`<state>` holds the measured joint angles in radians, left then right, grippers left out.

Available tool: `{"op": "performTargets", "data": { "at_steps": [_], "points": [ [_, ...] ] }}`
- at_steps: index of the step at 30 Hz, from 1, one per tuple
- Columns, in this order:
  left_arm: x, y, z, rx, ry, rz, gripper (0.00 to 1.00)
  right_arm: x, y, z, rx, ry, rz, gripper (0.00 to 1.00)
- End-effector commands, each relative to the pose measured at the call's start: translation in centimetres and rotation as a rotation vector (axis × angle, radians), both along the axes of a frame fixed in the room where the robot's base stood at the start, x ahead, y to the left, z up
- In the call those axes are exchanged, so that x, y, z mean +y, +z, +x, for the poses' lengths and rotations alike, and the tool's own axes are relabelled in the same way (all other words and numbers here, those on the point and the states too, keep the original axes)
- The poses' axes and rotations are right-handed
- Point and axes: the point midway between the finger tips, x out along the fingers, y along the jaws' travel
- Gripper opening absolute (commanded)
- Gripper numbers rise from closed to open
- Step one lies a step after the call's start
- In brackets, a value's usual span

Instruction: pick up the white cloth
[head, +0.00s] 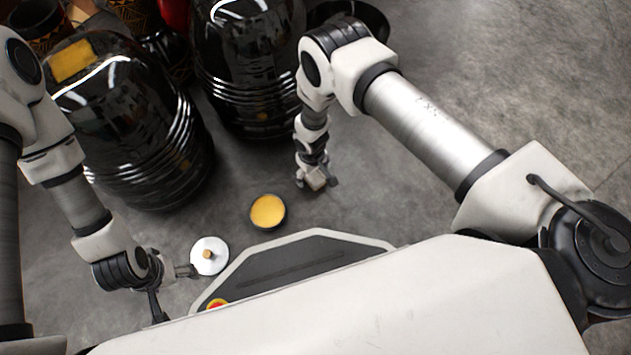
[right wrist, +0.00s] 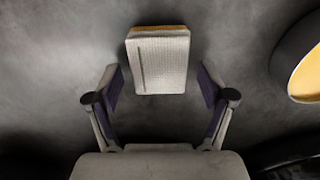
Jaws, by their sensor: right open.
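The white cloth (right wrist: 162,64) shows in the right wrist view as a flat, folded, woven rectangle with a dark line and a yellowish far edge, on the grey floor. My right gripper (right wrist: 160,82) is open, with one finger on each side of the cloth's near part and visible gaps to both. In the head view the right gripper (head: 317,185) points down at the floor, and a small pale part of the cloth shows at its fingers. My left gripper (head: 176,291) looks open and empty, close to a white disc.
A round tin with yellow content (head: 268,211) stands left of the right gripper. The white disc with a tan knob (head: 209,256) lies nearer my base. Large glossy black drums (head: 135,125) stand at the left and back. Floor at the right is clear.

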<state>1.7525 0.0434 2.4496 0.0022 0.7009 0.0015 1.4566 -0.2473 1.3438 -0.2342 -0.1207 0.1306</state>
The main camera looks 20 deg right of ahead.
Motion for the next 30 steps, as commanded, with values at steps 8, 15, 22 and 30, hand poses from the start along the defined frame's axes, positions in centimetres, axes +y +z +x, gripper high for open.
{"op": "performTargets", "data": {
  "at_steps": [8,15,22,30],
  "points": [
    [0.0,0.2,0.1,-0.001,0.0,0.0,0.86,0.0,0.2,0.1,-0.001,0.0,0.0,0.46],
    [0.0,0.2,0.0,-0.001,0.0,0.0,0.86,0.0,0.1,0.1,-0.001,0.0,0.0,0.17],
    [0.0,0.4,0.0,-0.001,0.0,0.0,0.86,-0.1,0.4,0.1,-0.001,0.0,0.0,0.17],
    [0.0,2.5,-0.1,0.002,-0.003,0.0,0.86,-0.5,2.8,-0.1,-0.001,-0.001,0.0,0.17]
  ]
}}
